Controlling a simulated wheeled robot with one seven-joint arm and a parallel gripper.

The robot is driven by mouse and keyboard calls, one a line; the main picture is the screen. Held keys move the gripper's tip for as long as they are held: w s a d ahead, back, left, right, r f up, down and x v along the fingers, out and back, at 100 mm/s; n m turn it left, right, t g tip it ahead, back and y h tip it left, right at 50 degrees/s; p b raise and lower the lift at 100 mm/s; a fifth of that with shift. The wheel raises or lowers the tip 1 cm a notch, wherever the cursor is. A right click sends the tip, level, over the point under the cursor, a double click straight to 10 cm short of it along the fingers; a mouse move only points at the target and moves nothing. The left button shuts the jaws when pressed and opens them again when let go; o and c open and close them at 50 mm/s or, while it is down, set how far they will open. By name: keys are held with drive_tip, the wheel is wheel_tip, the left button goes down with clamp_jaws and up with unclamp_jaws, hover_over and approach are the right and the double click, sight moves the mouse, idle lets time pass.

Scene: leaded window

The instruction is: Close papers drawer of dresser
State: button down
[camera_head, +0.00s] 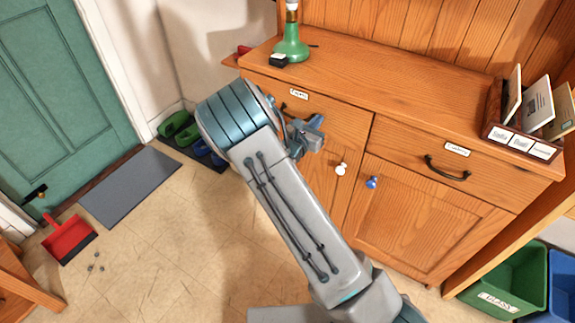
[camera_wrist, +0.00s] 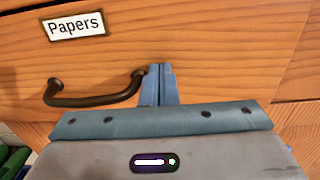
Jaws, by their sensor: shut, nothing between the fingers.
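The papers drawer (camera_head: 345,122) is the upper left drawer of the wooden dresser (camera_head: 400,85). Its front looks about flush with the neighbouring drawer in the head view, with no clear gap showing. In the wrist view the drawer front (camera_wrist: 225,50) fills most of the picture, with a "Papers" label (camera_wrist: 75,24) and a dark bow handle (camera_wrist: 95,100). My gripper (camera_wrist: 157,70) is shut and empty, its blue fingertips beside the handle's right end, at or very near the wood. I cannot tell if they touch. In the head view my arm hides part of the drawer and handle.
A green lamp (camera_head: 291,45) and a letter rack (camera_head: 520,130) stand on the dresser top. A second drawer (camera_head: 430,160) is at right. Cupboard knobs (camera_head: 341,169) stick out below. Bins (camera_head: 505,285) stand at right; a red dustpan (camera_head: 68,238) lies on the left floor.

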drive_tip(key=shift+x, duration=0.9)
drive_tip(key=shift+d+r, duration=0.15)
drive_tip(key=shift+r, duration=0.1)
drive_tip(key=shift+s, duration=0.1)
